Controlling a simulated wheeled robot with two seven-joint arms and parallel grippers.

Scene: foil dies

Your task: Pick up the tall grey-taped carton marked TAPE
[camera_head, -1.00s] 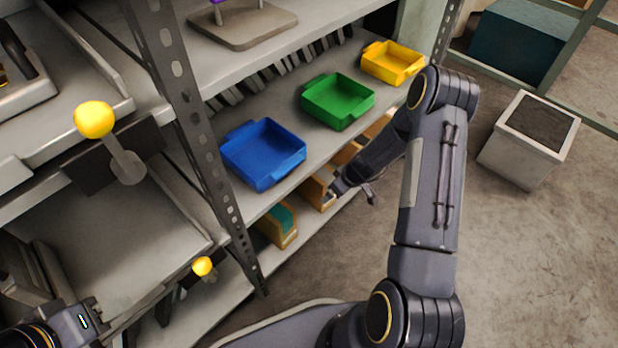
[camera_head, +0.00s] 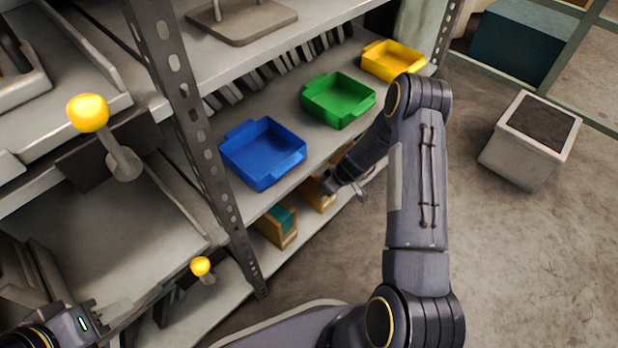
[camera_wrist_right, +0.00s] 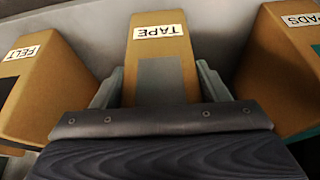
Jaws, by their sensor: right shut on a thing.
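The TAPE carton (camera_wrist_right: 160,50) is brown, with a grey tape patch below its white label, in the right wrist view. My right gripper (camera_wrist_right: 160,85) has one finger on each side of it and is shut on it. In the head view my right gripper (camera_head: 335,184) is down at the lower shelf, under the blue and green bins; the wrist hides most of the carton there. My left gripper (camera_head: 100,318) is at the bottom left corner, away from the cartons; its finger gap is unclear.
The FELT carton (camera_wrist_right: 40,75) and the PADS carton (camera_wrist_right: 285,65) stand on either side, apart from the fingers. Blue (camera_head: 262,155), green (camera_head: 338,100) and yellow (camera_head: 393,60) bins sit on the shelf above. A perforated rack post (camera_head: 190,110) stands left.

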